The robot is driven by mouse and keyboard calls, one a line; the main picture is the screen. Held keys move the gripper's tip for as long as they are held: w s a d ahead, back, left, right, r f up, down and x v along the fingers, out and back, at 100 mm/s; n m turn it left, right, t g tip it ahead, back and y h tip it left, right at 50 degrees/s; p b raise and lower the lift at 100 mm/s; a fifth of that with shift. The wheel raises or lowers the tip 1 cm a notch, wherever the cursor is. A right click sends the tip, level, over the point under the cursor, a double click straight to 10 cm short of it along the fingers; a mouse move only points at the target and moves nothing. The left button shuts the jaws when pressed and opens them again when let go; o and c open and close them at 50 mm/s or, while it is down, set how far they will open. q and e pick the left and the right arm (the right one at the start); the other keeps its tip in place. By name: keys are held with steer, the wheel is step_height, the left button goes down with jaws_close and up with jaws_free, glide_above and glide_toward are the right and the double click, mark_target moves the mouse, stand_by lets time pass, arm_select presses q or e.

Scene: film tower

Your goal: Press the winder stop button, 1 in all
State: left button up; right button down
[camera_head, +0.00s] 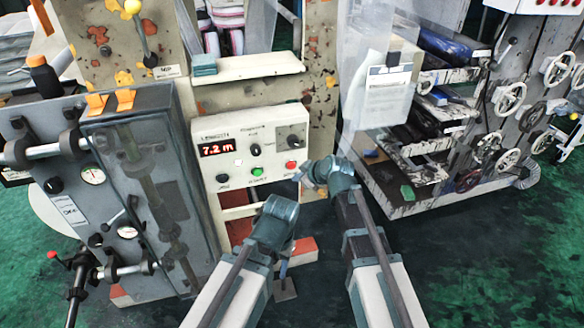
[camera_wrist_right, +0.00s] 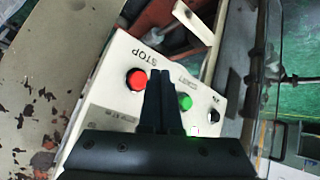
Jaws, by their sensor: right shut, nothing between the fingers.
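The red stop button (camera_head: 291,166) sits at the lower right of the cream control panel (camera_head: 220,152). In the right wrist view the red button (camera_wrist_right: 137,79) lies beside the word STOP. My right gripper (camera_head: 303,176) is close to the panel's lower right corner, near the red button. In its wrist view the right gripper (camera_wrist_right: 161,73) is shut and empty, with its tips just right of the red button; contact cannot be told. My left arm hangs in front of the panel's lower part, and its gripper (camera_head: 285,288) points down, small and dark.
A green button (camera_head: 257,171), a black knob (camera_head: 222,178) and a lit display (camera_head: 216,149) reading 7.2 m share the panel. A grey cabinet (camera_head: 140,200) stands to the left. A machine with handwheels (camera_head: 509,97) stands to the right. Green floor (camera_head: 480,260) is clear in front.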

steer(key=s, duration=0.1)
steer(key=s+d, duration=0.1)
steer(key=shift+s, duration=0.3)
steer(key=shift+a, duration=0.1)
stand_by(0.4)
steer(key=s+d+f+m+g+h+p, duration=0.1)
steer(key=s+d+m+g+h+p, duration=0.1)
steer(key=s, duration=1)
steer(key=s+d+f+m+g+h+p, duration=0.2)
steer(key=s+m+g+h, duration=0.3)
steer(key=s, duration=0.8)
steer(key=shift+d+g, duration=0.5)
steer(key=shift+d, duration=0.15)
